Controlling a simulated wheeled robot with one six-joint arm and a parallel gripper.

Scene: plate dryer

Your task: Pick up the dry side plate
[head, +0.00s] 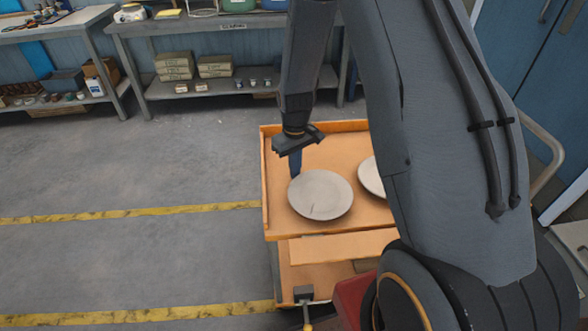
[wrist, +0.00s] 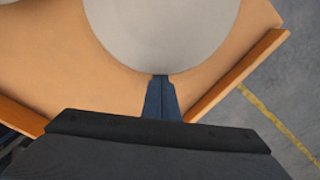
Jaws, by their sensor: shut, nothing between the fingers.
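I cannot tell from these frames which plate is the dry side plate. My gripper (head: 295,172) points down at the far left rim of the left plate. Its fingers are shut and empty, with the tips (wrist: 160,80) at the plate's rim in the wrist view; touching or just apart is unclear.
The orange-brown cart top (head: 282,230) has a low raised edge and a lower shelf. Workbenches (head: 225,28) with boxes and jars stand at the back. Open grey floor (head: 130,170) with yellow lines lies to the left. Blue cabinets (head: 530,60) stand at the right.

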